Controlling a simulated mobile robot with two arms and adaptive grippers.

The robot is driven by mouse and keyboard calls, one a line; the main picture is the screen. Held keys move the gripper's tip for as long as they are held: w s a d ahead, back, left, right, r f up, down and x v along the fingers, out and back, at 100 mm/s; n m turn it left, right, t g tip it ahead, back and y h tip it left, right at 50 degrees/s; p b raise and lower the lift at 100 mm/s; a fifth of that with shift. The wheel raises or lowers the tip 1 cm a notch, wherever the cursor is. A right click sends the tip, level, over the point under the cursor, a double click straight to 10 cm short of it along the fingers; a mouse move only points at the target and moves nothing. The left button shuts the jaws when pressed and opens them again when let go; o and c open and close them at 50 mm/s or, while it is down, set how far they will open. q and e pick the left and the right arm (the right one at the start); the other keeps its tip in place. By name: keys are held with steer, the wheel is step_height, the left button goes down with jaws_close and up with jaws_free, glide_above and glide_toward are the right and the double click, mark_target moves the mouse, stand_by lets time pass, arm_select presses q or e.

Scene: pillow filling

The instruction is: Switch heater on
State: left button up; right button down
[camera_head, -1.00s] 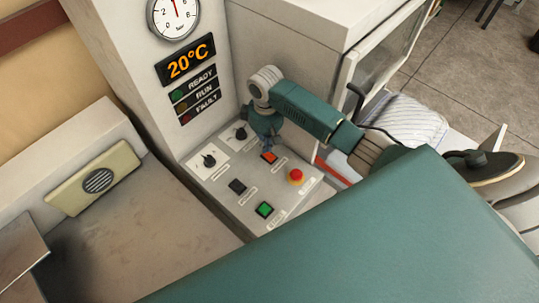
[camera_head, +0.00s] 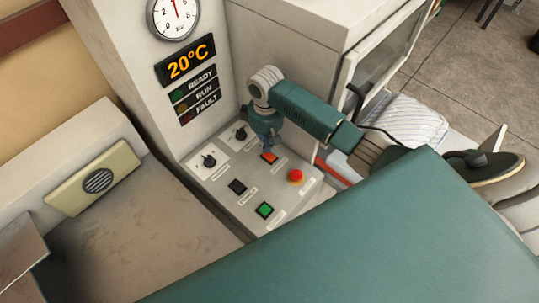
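The control panel (camera_head: 222,198) carries two black rotary knobs, one at the left (camera_head: 208,161) and one further back (camera_head: 241,133). It also has an orange-red square button (camera_head: 269,157), a black button (camera_head: 237,187), a green button (camera_head: 264,209) and a red mushroom button (camera_head: 295,176). The display (camera_head: 186,61) above reads 20°C. My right gripper (camera_head: 269,146) points down just above the orange-red button, beside the rear knob. Its fingertips are small and partly hidden, so I cannot tell if they are open or touching the button. My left gripper is not in view.
READY, RUN and FAULT lamps (camera_head: 196,94) sit below the display, with a round gauge (camera_head: 174,17) above. A beige vented box (camera_head: 94,178) stands at the left. A glass-doored cabinet (camera_head: 380,52) and a striped pillow (camera_head: 409,120) are behind my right arm.

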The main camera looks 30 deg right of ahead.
mark_target(267, 154)
steer(key=shift+f+b, duration=0.55)
steer(key=shift+f, duration=0.6)
stand_by(0.5)
step_height(267, 154, up, 3)
steer(key=shift+f+p, duration=0.2)
steer(key=shift+p, duration=1.05)
steer(key=shift+r, duration=2.25)
